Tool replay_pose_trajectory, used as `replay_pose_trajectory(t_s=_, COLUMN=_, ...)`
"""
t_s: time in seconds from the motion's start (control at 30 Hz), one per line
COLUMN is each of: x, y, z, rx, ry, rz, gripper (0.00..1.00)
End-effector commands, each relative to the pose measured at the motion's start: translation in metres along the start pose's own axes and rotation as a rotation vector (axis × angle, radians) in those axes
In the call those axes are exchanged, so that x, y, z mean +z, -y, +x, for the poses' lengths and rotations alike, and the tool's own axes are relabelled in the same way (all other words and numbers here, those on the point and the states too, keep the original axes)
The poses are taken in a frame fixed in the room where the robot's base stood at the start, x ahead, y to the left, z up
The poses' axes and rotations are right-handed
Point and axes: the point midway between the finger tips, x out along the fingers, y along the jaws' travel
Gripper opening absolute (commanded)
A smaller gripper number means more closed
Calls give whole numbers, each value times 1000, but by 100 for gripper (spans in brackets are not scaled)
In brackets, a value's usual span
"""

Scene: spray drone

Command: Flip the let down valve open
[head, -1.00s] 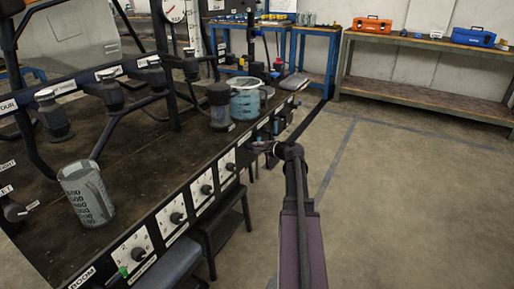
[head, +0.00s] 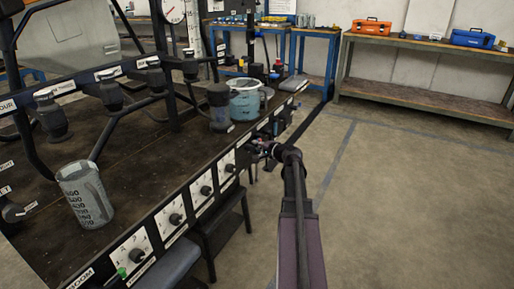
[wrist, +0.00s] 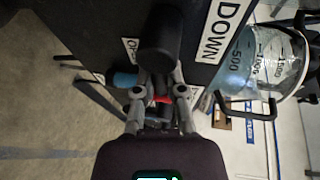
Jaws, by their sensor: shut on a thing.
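My gripper (wrist: 160,95) is at the front panel of the bench. In the wrist view its fingers are closed around a small part with red on it (wrist: 162,99), beneath a white label reading "DOWN" (wrist: 220,30); this looks like the handle of the let down valve. A black rounded cylinder (wrist: 160,35) stands just beyond the fingertips, and a blue piece (wrist: 125,80) is beside them. The fingers hide much of the valve, so its exact angle cannot be told. In the head view my gripper (head: 264,148) is at the panel's far part, and the valve is too small to make out.
A clear jug with blue liquid (head: 246,100) stands on the bench above the gripper; it also shows in the wrist view (wrist: 265,60). A grey measuring jug (head: 85,195) stands nearer. Several dial knobs line the panel. The floor at right (head: 400,200) is free.

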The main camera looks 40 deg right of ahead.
Motion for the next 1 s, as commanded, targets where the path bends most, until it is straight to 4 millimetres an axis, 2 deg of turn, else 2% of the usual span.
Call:
replay_pose_trajectory(t_s=0.33, x=0, y=1, z=1, rx=-6, ry=-3, rz=-15, gripper=0)
replay_pose_trajectory(t_s=0.37, x=0, y=1, z=1, rx=-6, ry=-3, rz=-15, gripper=17)
replay_pose_trajectory(t_s=0.4, x=0, y=1, z=1, rx=-6, ry=-3, rz=-15, gripper=29)
replay_pose_trajectory(t_s=0.47, x=0, y=1, z=1, rx=-5, ry=-3, rz=-15, gripper=47)
replay_pose_trajectory(t_s=0.5, x=0, y=1, z=1, rx=-5, ry=-3, rz=-15, gripper=50)
replay_pose_trajectory(t_s=1.0, x=0, y=1, z=0, rx=-4, ry=-2, rz=-14, gripper=50)
